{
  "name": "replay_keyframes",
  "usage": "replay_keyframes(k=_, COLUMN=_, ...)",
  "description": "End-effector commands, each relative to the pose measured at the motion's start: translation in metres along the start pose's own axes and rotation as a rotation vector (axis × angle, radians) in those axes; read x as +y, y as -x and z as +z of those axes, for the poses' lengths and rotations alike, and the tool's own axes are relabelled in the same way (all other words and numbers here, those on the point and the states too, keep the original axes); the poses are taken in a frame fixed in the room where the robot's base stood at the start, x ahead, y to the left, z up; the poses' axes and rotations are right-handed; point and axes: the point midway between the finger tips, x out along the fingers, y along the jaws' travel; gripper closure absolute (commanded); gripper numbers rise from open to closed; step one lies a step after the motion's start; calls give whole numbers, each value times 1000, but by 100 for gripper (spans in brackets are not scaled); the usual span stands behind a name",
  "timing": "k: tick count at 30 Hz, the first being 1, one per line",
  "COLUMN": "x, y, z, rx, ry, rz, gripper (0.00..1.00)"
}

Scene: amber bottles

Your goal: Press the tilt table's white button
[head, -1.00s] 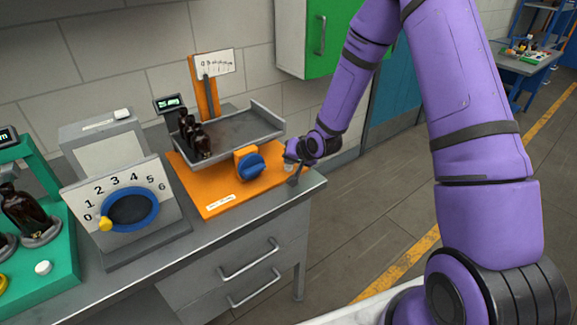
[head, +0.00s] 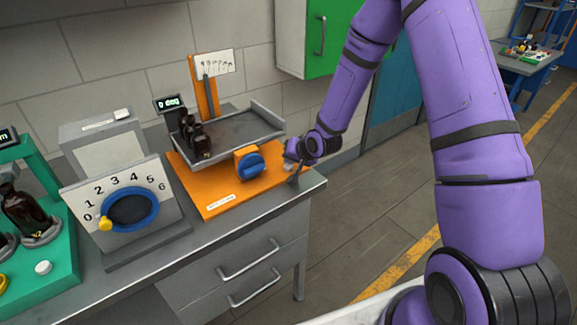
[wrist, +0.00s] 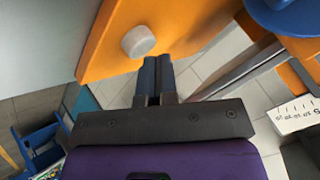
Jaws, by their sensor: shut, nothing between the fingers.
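The tilt table has an orange base (head: 215,202), a grey tray (head: 240,128) and a blue knob (head: 251,166). Several dark amber bottles (head: 203,142) stand at the tray's left end. The small display (head: 169,103) reads 0 deg. The white button (wrist: 138,42) is a round cap on the orange base near its right end. In the head view it is small and partly hidden by my gripper (head: 292,181). In the wrist view my gripper (wrist: 157,58) is shut and empty, its fingertips just right of and below the button in the picture, apart from it.
A grey dial box (head: 130,207) with a yellow pointer stands left of the tilt table. A green stand (head: 55,285) with a bottle and another white button (head: 43,267) is at the far left. The bench edge lies close below my gripper.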

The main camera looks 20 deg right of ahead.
Motion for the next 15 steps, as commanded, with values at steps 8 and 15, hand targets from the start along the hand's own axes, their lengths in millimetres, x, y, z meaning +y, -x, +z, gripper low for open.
replay_keyframes(k=8, x=-5, y=8, z=-6, rx=0, ry=0, rz=1, gripper=100)
replay_keyframes(k=15, x=-5, y=8, z=-6, rx=0, ry=0, rz=1, gripper=100)
